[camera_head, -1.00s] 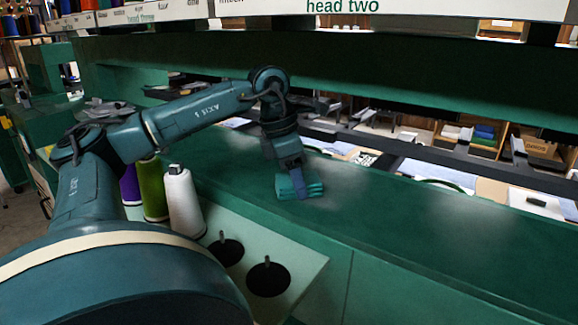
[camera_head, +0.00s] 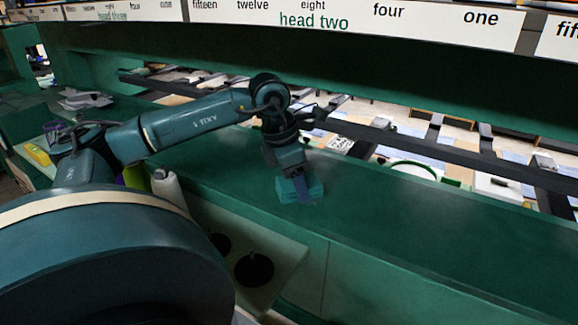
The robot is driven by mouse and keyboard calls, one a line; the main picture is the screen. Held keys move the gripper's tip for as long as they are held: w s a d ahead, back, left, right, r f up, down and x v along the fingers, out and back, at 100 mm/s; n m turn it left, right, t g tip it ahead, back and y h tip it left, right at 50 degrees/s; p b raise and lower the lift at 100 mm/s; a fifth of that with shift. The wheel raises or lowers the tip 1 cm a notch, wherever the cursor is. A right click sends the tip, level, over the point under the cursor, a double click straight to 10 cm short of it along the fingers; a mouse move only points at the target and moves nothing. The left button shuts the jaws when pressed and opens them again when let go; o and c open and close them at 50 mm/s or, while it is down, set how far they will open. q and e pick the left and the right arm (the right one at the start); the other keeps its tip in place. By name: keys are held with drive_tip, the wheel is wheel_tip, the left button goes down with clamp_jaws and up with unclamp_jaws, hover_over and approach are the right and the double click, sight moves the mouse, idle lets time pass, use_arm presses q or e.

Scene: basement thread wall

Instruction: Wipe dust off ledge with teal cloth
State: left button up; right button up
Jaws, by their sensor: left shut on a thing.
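My left gripper (camera_head: 303,186) is shut on the teal cloth (camera_head: 289,191), a small folded pad. The cloth is down at the surface of the long green ledge (camera_head: 410,233), near its left-middle part. Whether it presses on the ledge or hovers just above is hard to tell. Faint pale, dusty-looking patches (camera_head: 482,252) show on the ledge to the right of the cloth. My right gripper is not in view.
A white thread spool (camera_head: 167,188) and dark round spool holders (camera_head: 254,268) stand below the ledge's near edge. A numbered white label strip (camera_head: 345,18) runs above a green beam. Behind the ledge are dark rails and a work area. The ledge to the right is clear.

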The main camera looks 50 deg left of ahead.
sight(321, 200)
use_arm(q)
drive_tip(key=shift+d+f, duration=0.15)
drive_tip(key=shift+d, duration=0.25)
drive_tip(key=shift+w+d+p, duration=0.25)
drive_tip(key=shift+d+p, duration=0.6)
drive_tip(key=shift+p, duration=0.2)
drive_tip(key=shift+w+d+p, duration=0.2)
drive_tip(key=shift+d+p, duration=0.05)
drive_tip(key=shift+d, duration=0.3)
drive_tip(key=shift+w+d+p, duration=0.15)
drive_tip(key=shift+d+p, duration=0.1)
drive_tip(key=shift+d, duration=0.3)
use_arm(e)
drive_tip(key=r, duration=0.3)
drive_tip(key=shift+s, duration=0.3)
use_arm(q)
drive_tip(key=shift+r, duration=0.2)
drive_tip(key=shift+w+a+r+p, duration=0.1)
drive_tip(key=shift+a+r+p, duration=0.05)
drive_tip(key=shift+r+p, duration=2.35)
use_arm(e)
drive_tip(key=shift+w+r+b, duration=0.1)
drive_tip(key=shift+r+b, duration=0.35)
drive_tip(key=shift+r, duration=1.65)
use_arm(q)
drive_tip(key=shift+r, duration=0.4)
